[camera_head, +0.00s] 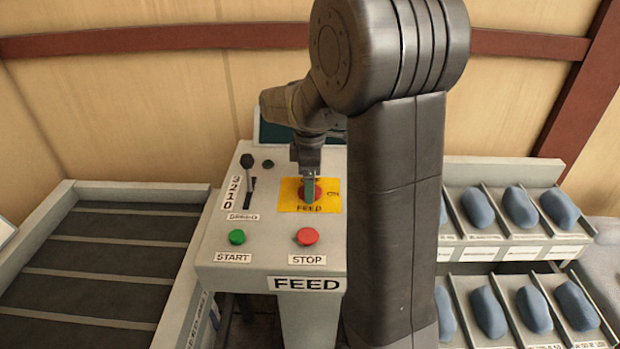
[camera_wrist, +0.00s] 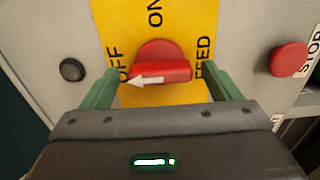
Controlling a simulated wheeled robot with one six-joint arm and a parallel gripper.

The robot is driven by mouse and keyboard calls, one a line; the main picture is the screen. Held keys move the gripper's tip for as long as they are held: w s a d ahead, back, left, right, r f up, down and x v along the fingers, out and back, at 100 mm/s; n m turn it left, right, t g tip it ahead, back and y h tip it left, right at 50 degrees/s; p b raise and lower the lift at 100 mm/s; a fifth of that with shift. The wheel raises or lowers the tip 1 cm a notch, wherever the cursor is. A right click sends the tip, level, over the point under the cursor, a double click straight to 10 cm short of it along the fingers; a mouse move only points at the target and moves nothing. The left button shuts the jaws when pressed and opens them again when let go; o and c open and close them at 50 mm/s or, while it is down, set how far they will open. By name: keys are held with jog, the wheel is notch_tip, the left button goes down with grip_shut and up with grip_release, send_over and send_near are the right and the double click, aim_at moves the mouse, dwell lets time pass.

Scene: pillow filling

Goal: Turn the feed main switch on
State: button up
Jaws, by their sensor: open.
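The feed main switch, a red rotary knob (camera_wrist: 162,58), sits on a yellow plate (camera_wrist: 180,20) marked OFF, ON and FEED. In the wrist view its white arrow points left, at OFF; ON is at the top. In the head view the plate (camera_head: 289,206) is on the grey console, and the red knob (camera_head: 318,188) is partly hidden behind my fingers. My gripper (camera_wrist: 163,80) is open, its green fingers either side of the knob with a gap on each side. In the head view my gripper (camera_head: 309,188) points down over the switch.
The console carries a green START button (camera_head: 237,237), a red STOP button (camera_head: 308,236), a speed lever (camera_head: 248,163) and a small black knob (camera_head: 268,164). A dark conveyor (camera_head: 115,250) lies left. Racks with blue pillows (camera_head: 520,207) stand right.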

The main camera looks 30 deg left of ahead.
jog(key=c, duration=1)
jog(key=m, duration=0.4)
jog(key=shift+r+m+p, duration=0.1)
jog(key=shift+m+p, duration=0.2)
jog(key=shift+p, duration=0.1)
jog(key=m, duration=0.4)
jog(key=shift+m, duration=0.3)
jog(key=m, duration=0.4)
jog(key=shift+p, duration=0.4)
jog(key=shift+m, duration=2.4)
